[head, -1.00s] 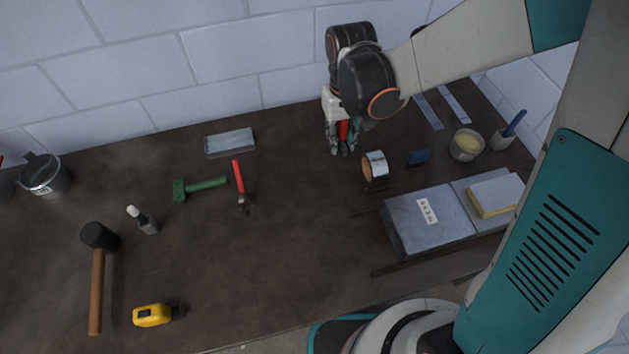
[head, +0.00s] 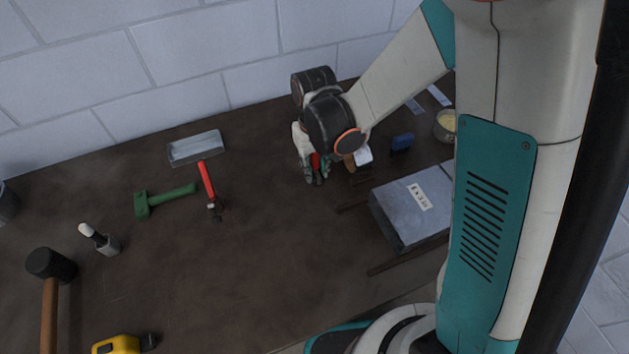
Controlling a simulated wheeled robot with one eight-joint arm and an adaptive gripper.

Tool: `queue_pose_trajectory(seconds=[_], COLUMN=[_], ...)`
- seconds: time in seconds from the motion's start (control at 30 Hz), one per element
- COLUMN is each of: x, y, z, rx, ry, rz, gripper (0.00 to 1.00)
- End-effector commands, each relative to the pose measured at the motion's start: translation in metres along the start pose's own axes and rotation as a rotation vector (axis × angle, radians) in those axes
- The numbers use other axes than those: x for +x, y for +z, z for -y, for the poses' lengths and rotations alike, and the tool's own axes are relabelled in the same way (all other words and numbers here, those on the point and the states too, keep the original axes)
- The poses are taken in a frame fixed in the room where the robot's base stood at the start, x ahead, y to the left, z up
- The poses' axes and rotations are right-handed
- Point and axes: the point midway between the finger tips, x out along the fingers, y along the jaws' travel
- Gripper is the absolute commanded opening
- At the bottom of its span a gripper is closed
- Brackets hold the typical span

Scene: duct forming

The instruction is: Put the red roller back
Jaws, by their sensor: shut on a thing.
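My gripper (head: 314,180) points down over the back middle of the dark worktop (head: 250,260), left of the tape roll. It is shut on a red thing, taken as the red roller (head: 316,161). Only a short strip of red shows between the fingers; the rest is hidden by the fingers and wrist. I cannot tell whether its lower end touches the worktop.
A grey box (head: 405,210) is to the front right. The front middle is clear.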

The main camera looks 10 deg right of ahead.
Motion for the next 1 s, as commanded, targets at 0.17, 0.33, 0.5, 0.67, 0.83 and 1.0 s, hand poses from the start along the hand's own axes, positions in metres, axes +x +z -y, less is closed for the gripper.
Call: queue_pose_trajectory(seconds=[0.17, 0.33, 0.5, 0.67, 0.83, 1.0], x=[0.015, 0.04, 0.044, 0.043, 0.046, 0.045], y=[0.0, 0.0, 0.0, 0.0, 0.0, 0.0], z=[0.0, 0.0, 0.0, 0.0, 0.0, 0.0], rx=[0.0, 0.0, 0.0, 0.0, 0.0, 0.0], ry=[0.0, 0.0, 0.0, 0.0, 0.0, 0.0], rz=[0.0, 0.0, 0.0, 0.0, 0.0, 0.0], gripper=[0.0, 0.0, 0.0, 0.0, 0.3, 0.43])
